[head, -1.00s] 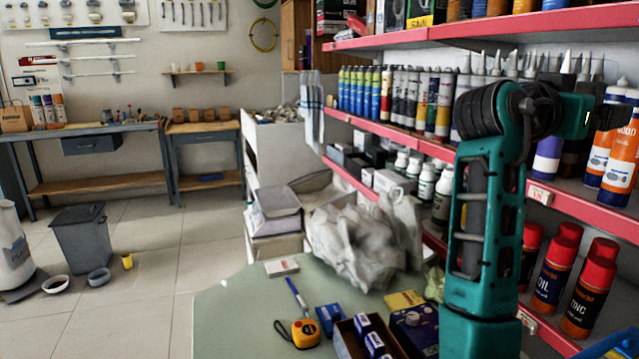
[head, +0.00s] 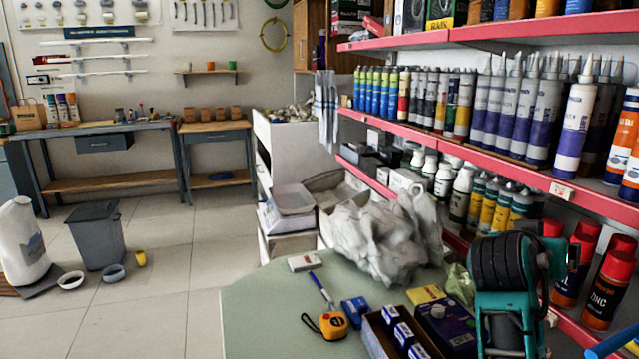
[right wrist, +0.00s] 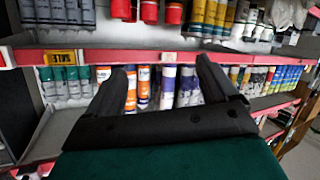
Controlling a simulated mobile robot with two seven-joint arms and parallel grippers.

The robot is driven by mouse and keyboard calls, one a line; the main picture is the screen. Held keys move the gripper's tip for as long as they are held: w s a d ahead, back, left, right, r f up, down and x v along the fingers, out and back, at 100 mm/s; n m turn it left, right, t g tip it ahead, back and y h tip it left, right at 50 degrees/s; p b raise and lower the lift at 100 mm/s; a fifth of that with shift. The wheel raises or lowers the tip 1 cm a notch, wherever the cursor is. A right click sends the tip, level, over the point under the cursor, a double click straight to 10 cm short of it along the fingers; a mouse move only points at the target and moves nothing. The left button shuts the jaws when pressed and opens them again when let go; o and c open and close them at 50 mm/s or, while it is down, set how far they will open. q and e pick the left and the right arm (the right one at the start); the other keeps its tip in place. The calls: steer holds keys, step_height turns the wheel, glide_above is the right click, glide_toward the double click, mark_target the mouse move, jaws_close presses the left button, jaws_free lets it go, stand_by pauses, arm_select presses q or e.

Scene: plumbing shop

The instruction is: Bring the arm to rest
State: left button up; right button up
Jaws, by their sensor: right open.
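My right arm (head: 508,300), teal with a black joint, stands at the lower right of the head view, between the table and the shelves. Its gripper is outside that view. In the right wrist view my right gripper (right wrist: 168,80) has its two black fingers spread apart with nothing between them. That view is upside down and faces shelves of bottles and tubes, which show beyond the fingers. I cannot tell how far the fingertips are from the shelves.
Red-edged shelves (head: 470,153) line the right side, close to my right arm. The green table (head: 262,325) holds an orange tape measure (head: 333,325), a crumpled grey bag (head: 385,240) and several boxes. Open tiled floor (head: 185,245) lies left, with a grey bin (head: 96,238).

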steer(key=s+a+f+n+g+y, duration=0.1)
steer(key=s+a+f+n+y, duration=0.35)
steer(key=s+f, duration=0.5)
steer(key=s+a+f+n+g+y, duration=0.25)
steer(key=s+a+f+y, duration=0.35)
steer(key=f, duration=0.7)
steer(key=s+a+f+n+g+y, duration=0.1)
steer(key=s+a+f, duration=0.1)
steer(key=s, duration=0.4)
steer(key=s+a+f+n+g, duration=0.1)
steer(key=s+a+f, duration=0.15)
steer(key=s, duration=0.35)
steer(key=w+a+f+n+t+y+p, duration=0.1)
steer(key=w+a+f+t+y, duration=0.1)
steer(key=w+f+t, duration=0.5)
steer(key=shift+w+a+f, duration=0.2)
steer(key=shift+w+a, duration=0.05)
steer(key=shift+w, duration=0.2)
